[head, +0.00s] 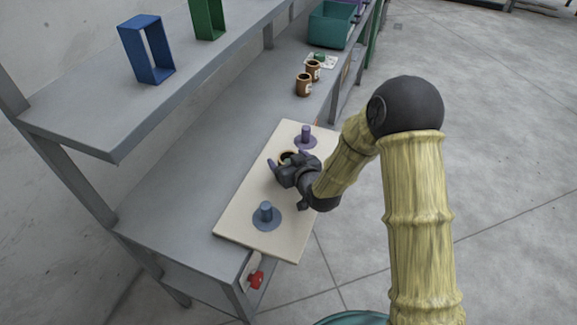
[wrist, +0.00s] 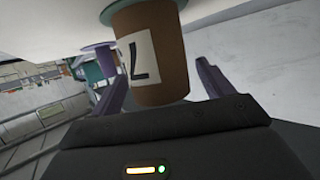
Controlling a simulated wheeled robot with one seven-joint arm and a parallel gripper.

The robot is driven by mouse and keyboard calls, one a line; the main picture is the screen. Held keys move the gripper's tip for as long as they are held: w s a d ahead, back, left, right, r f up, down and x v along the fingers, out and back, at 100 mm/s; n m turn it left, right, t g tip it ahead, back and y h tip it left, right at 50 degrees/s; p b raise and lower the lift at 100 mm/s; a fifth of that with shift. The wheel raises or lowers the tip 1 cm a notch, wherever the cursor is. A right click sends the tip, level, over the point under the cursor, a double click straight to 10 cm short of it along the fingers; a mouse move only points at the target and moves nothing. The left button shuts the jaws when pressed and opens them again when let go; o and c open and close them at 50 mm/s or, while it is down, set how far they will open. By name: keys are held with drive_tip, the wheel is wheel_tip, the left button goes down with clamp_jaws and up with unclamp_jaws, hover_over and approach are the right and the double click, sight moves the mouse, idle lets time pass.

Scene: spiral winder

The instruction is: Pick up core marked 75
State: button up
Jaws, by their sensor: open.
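A brown core (wrist: 172,50) with a white label stands between my fingers in the wrist view. The label shows one dark mark like an L or an upside-down 7; the full number cannot be read. A teal disc edge shows at the core's end. In the head view this core (head: 287,156) is on the pale board (head: 244,226), mostly hidden by my gripper (head: 285,162). My gripper (wrist: 162,75) is open, its purple fingers on either side of the core. Two more brown cores, one nearer (head: 303,86) and one farther (head: 313,70), stand on the bench; their labels are unreadable.
A shelf with a blue frame (head: 147,50) and green frame (head: 208,18) overhangs the bench. A teal bin (head: 331,26) stands at the far end. A red knob (head: 256,279) is below.

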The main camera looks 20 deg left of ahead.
idle(0.4)
drive_tip(key=c, duration=1.1)
wheel_tip(320, 180, up, 10)
idle(0.4)
